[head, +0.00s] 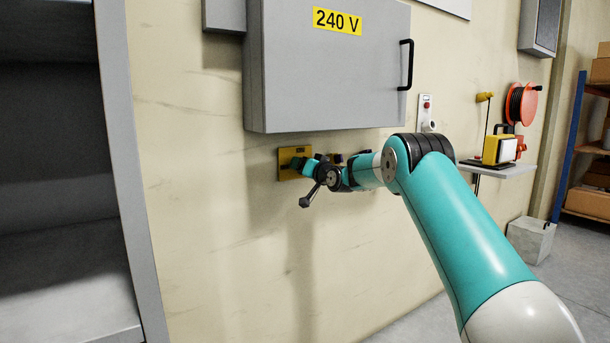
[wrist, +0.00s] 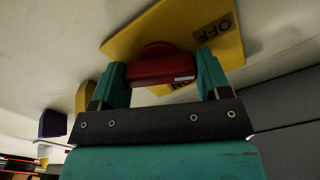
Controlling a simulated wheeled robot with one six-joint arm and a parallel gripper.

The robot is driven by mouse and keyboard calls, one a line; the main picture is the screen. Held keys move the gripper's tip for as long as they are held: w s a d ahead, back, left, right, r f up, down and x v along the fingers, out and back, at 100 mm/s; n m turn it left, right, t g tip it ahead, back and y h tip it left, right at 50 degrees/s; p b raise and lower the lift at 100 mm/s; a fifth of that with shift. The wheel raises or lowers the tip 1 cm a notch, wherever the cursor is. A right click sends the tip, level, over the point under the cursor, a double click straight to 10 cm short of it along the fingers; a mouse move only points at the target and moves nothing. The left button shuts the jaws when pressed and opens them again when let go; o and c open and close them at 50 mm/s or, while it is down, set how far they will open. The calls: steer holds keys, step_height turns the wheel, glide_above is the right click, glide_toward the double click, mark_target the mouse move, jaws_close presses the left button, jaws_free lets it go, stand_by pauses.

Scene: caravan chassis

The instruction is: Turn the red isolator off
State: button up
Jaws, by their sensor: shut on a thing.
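The red isolator (wrist: 160,68) sits on a yellow plate (wrist: 130,43) in the wrist view. Its bar lies crosswise in the picture, with a white mark at its right end. The word OFF is upside down at the plate's upper right. Letters that look like ON are partly hidden just below the marked end. My gripper (wrist: 163,75) is shut on the red bar, one teal finger at each end. In the head view, the yellow plate (head: 287,165) is on the wall below the grey cabinet, and my gripper (head: 304,166) covers the isolator.
The grey 240 V cabinet (head: 330,85) hangs close above my gripper. A purple block (wrist: 52,123) and a yellow piece (wrist: 84,95) stand out from the wall nearby. A grey open shelf unit (head: 130,180) is at left. A small shelf (head: 500,171) holds a lamp.

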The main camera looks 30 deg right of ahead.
steer(key=shift+f+n+b, duration=0.15)
steer(key=shift+n+b, duration=1.05)
steer(key=shift+n, duration=1.1)
steer(key=o, duration=0.9)
steer(key=s, duration=1.7)
steer(key=shift+s+d+b, duration=0.2)
steer(key=shift+d+b, duration=0.1)
